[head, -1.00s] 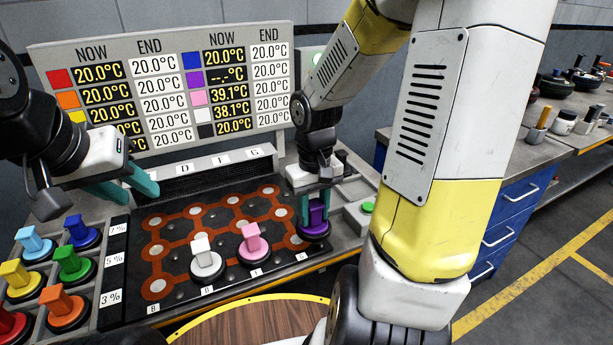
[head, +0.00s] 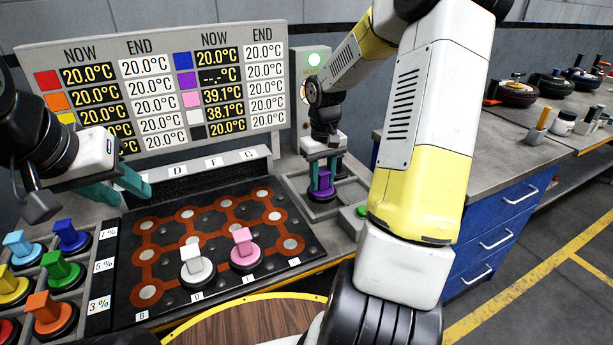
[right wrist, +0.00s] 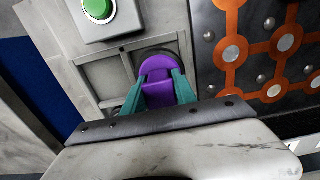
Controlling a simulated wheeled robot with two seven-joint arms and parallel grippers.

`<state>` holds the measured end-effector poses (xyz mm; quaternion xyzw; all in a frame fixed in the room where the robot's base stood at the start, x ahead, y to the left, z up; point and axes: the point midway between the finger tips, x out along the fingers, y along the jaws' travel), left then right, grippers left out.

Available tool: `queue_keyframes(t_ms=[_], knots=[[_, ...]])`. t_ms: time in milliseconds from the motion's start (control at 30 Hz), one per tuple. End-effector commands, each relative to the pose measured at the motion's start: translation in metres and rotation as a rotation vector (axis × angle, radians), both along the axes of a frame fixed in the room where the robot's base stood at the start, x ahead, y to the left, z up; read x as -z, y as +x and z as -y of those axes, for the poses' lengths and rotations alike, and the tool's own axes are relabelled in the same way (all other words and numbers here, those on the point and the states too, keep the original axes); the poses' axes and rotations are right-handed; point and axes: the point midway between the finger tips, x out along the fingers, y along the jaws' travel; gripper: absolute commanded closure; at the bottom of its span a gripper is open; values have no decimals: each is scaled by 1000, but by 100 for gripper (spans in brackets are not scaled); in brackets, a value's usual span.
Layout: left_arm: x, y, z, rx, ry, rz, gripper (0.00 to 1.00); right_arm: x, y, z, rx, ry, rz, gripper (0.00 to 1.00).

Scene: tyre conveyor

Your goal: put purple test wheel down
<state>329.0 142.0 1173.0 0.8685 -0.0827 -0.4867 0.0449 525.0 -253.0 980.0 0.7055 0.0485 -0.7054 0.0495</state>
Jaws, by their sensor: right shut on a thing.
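The purple test wheel (head: 322,188) is a black disc with a purple handle. It is at the square recessed tray (head: 347,208) right of the dark board; I cannot tell if its base touches the tray floor. My right gripper (head: 322,170) is shut on the purple handle from above. In the right wrist view the purple wheel (right wrist: 160,80) is between the teal fingers (right wrist: 160,95), with the tray frame (right wrist: 95,68) around and beside it. My left gripper (head: 125,190) hangs over the left of the station, its teal fingers apart with nothing between them.
The dark board (head: 215,240) with orange tracks carries a white wheel (head: 198,265) and a pink wheel (head: 244,250). Several coloured wheels stand in the left rack (head: 85,280). A green button (head: 362,210) lies right of the tray. The temperature panel (head: 155,85) stands behind.

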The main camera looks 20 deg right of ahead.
Motion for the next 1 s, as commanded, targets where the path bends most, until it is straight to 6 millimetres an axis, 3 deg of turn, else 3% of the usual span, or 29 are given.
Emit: queue_keyframes(t_ms=[100, 333, 700, 733, 800, 833, 1000], knots=[[0, 0, 0, 0, 0, 0, 64, 2, 9, 6, 2, 2, 0, 100], [0, 0, 0, 0, 0, 0, 64, 35, 7, 4, 0, 2, -1, 100], [0, 0, 0, 0, 0, 0, 64, 39, 7, 4, 0, 0, 0, 100], [0, 0, 0, 0, 0, 0, 64, 39, 7, 4, 0, 0, 0, 63], [0, 0, 0, 0, 0, 0, 64, 39, 6, 4, 1, 0, 0, 49], [0, 0, 0, 0, 0, 0, 64, 39, 6, 4, 1, 0, 0, 45], [0, 0, 0, 0, 0, 0, 64, 39, 6, 4, 0, 1, 0, 45]])
